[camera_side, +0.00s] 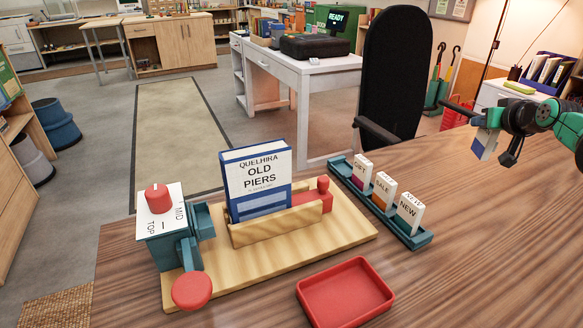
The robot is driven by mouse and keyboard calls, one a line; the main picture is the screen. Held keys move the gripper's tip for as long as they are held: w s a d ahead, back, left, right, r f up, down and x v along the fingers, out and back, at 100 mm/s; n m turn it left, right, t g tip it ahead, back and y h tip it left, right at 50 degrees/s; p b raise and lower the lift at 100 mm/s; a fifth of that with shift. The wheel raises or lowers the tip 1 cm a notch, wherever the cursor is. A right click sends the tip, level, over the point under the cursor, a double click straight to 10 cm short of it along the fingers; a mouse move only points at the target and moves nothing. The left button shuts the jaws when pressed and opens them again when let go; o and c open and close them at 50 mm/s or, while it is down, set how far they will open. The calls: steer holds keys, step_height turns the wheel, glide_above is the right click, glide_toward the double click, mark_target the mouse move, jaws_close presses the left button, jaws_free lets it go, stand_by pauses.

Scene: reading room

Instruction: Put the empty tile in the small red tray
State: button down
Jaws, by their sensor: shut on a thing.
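My gripper (500,124) is at the upper right, above the wooden table. It is shut on a white tile (487,141) with a blue part; no word shows on the side I see. The small red tray (345,293) lies on the table at the front, empty, well to the lower left of my gripper. A teal rack (424,238) holds upright tiles: one marked GIFT (361,172), one marked SALE (382,190) and one marked NEW (409,212).
A wooden board (345,238) carries a book titled OLD PIERS (256,180) in a holder. A teal device (165,238) with a red knob and red lever end stands at its left. A black chair (393,75) is behind the table. The table right of the rack is clear.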

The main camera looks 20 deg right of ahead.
steer(key=w+a+n+y, duration=0.1)
steer(key=a+n+y, duration=1.3)
steer(key=a, duration=0.7)
steer(key=s+a+r+n+g+y, duration=0.25)
steer(key=s+a+n+g, duration=0.25)
steer(key=a+n+g, duration=0.35)
steer(key=s+a+r+n+g+y, duration=0.1)
steer(key=s+a+r+n+g, duration=0.3)
steer(key=s+a+n+g, duration=0.45)
steer(key=m+t, duration=0.2)
glide_above(324, 318)
step_height(324, 318, down, 19)
steer(key=shift+f, duration=0.1)
steer(key=c, duration=0.7)
jaws_free()
